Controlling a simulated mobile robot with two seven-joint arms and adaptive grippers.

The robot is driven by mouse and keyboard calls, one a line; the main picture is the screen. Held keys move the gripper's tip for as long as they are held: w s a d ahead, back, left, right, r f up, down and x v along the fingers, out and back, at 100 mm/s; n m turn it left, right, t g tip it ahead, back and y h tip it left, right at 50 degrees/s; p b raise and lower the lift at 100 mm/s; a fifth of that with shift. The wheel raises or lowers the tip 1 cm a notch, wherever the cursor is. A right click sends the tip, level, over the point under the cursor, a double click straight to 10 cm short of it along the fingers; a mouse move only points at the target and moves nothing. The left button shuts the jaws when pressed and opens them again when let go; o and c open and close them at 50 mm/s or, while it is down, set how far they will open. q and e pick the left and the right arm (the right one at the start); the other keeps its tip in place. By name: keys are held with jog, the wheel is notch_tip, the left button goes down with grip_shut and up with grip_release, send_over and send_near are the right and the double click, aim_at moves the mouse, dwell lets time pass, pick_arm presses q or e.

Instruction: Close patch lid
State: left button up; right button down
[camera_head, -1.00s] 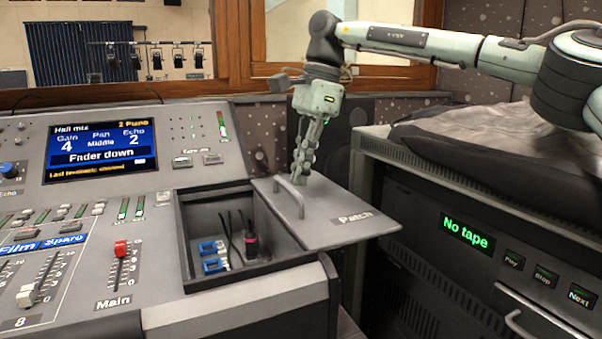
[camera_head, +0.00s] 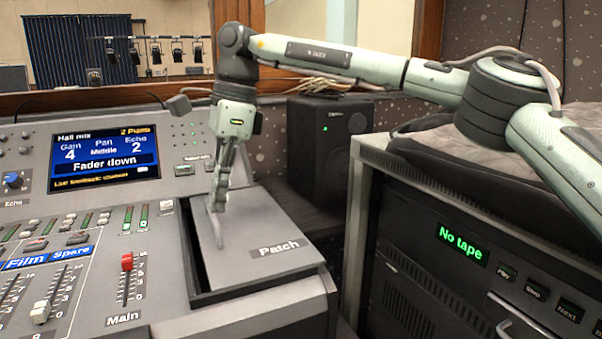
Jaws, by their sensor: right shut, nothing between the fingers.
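The patch lid (camera_head: 262,222) is a grey flat panel marked "Patch", with a thin upright handle (camera_head: 217,228) near its left edge. It lies over most of the patch compartment (camera_head: 200,262) in the console, with a narrow dark gap along the left side. The cables and blue sockets inside are hidden under the lid. My right gripper (camera_head: 217,208) points down, shut and empty, with its fingertips at the handle; whether they touch it I cannot tell. My left gripper is not in view.
The console's red Main fader (camera_head: 127,263) and its screen (camera_head: 110,158) are left of the lid. A dark speaker (camera_head: 325,145) stands behind the lid on the right. A tape rack with a "No tape" display (camera_head: 462,244) stands at the right.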

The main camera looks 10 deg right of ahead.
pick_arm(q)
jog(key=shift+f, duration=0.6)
pick_arm(e)
jog(key=shift+s+a, duration=0.15)
jog(key=shift+a, duration=0.65)
